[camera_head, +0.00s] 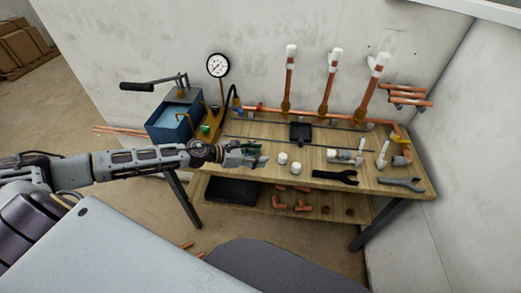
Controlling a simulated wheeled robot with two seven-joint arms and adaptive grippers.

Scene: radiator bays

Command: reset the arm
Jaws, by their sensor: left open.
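My left arm (130,163) comes in from the left and reaches toward the workbench (325,157). My left gripper (258,156) is open at the arm's end, over the bench's left part, with nothing seen between its fingers. I cannot tell the gripper's exact height above the bench top. My right gripper is not in view.
A blue tank pump (168,125) with a black lever and a round gauge (218,65) stand at the back left. Upright copper pipes (289,80) with white tops line the back. Wrenches (335,177) lie at the front. A lower shelf (260,200) holds a black tray and fittings.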

